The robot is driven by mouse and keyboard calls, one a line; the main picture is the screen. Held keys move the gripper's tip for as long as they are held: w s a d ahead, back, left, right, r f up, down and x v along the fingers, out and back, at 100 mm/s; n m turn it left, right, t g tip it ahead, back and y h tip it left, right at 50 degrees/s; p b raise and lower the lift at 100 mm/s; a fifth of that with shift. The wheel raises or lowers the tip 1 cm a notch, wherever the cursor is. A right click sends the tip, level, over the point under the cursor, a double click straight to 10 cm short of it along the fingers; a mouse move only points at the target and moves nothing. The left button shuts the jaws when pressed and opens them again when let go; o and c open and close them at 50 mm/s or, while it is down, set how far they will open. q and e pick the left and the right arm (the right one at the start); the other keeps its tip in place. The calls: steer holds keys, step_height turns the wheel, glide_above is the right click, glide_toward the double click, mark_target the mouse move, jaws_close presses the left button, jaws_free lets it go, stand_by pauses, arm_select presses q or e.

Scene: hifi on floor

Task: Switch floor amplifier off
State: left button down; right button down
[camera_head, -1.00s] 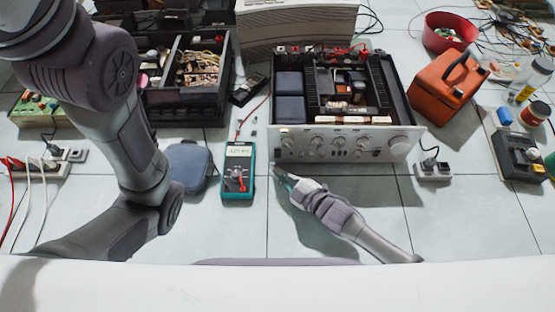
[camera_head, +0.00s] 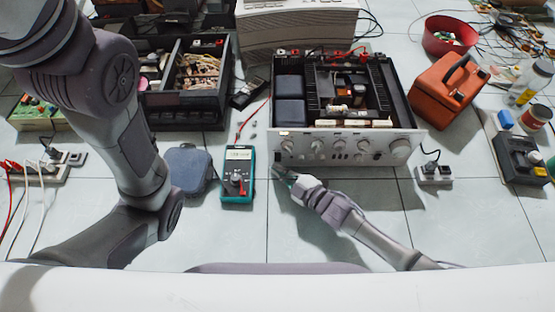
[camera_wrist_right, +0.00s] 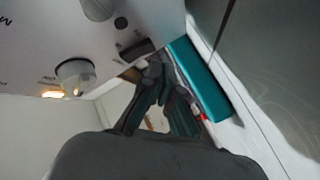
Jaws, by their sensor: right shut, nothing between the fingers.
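The amplifier (camera_head: 340,146) stands on the tiled floor with its top open and its silver front panel with several knobs facing me. Its panel fills the upper left of the right wrist view (camera_wrist_right: 60,30), with a knob (camera_wrist_right: 75,72), a lit orange indicator (camera_wrist_right: 52,94) and a dark switch-like part (camera_wrist_right: 136,50). My right gripper (camera_head: 279,174) is shut and empty, low at the panel's left end. In the right wrist view its fingertips (camera_wrist_right: 158,75) are close below the dark part; I cannot tell whether they touch. My left arm crosses the left side; its gripper is out of view.
A teal multimeter (camera_head: 238,175) lies just left of the right gripper. A blue pouch (camera_head: 188,170) is further left. A power socket (camera_head: 433,175) and an orange case (camera_head: 447,90) are right of the amplifier. The floor in front of the amplifier is mostly clear.

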steer(key=shift+w, duration=0.1)
stand_by(0.7)
steer(key=shift+w, duration=0.35)
steer(key=shift+w+f, duration=0.1)
steer(key=shift+w, duration=0.2)
stand_by(0.6)
steer(key=shift+s+p, duration=0.3)
steer(key=shift+s, duration=0.45)
